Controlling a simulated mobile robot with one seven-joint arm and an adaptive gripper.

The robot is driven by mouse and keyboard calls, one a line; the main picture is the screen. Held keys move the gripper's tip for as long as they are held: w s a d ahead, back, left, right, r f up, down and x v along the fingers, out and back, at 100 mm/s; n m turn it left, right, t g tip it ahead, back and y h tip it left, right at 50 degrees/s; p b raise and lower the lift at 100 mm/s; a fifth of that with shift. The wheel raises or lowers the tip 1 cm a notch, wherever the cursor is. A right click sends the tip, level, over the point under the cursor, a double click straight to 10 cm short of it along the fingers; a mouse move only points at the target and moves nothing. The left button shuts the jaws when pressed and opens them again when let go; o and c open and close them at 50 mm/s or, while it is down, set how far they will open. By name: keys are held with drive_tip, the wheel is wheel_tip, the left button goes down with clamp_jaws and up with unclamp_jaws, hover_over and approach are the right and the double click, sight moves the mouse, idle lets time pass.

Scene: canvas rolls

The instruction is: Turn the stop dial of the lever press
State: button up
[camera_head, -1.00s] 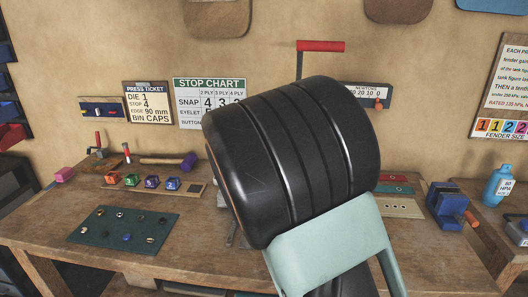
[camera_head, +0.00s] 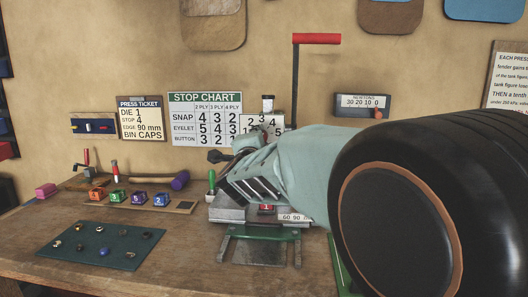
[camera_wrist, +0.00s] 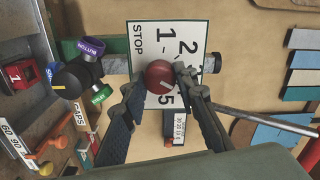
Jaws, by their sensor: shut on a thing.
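The stop dial, a round red knob (camera_wrist: 160,76) with a pale line on its face, sits on a white plate marked STOP (camera_wrist: 148,35) in the wrist view. The numbers 1, 2 and 5 show there; the rest are covered. My gripper (camera_wrist: 163,84) is shut on the dial, one finger on each side. In the head view my gripper (camera_head: 243,168) is at the lever press (camera_head: 232,213), and the dial is hidden behind it. The numbered plate (camera_head: 268,121) shows above it. The lever's red handle (camera_head: 318,39) stands up high.
A press ticket (camera_head: 141,118) reads DIE 1, STOP 4, EDGE 90 mm, BIN CAPS. A stop chart (camera_head: 205,118) hangs beside it. A black knob with coloured tags (camera_wrist: 72,78) is close to my fingers. A dark green mat (camera_head: 100,246) holds small parts.

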drive_tip(key=shift+m+b, duration=0.65)
drive_tip(key=shift+m, duration=0.15)
drive_tip(key=o, duration=1.2)
drive_tip(key=shift+c, duration=0.2)
drive_tip(key=s, duration=0.7)
drive_tip(key=shift+s+a, duration=0.15)
drive_tip(key=shift+s, duration=0.1)
drive_tip(key=shift+r, duration=0.1)
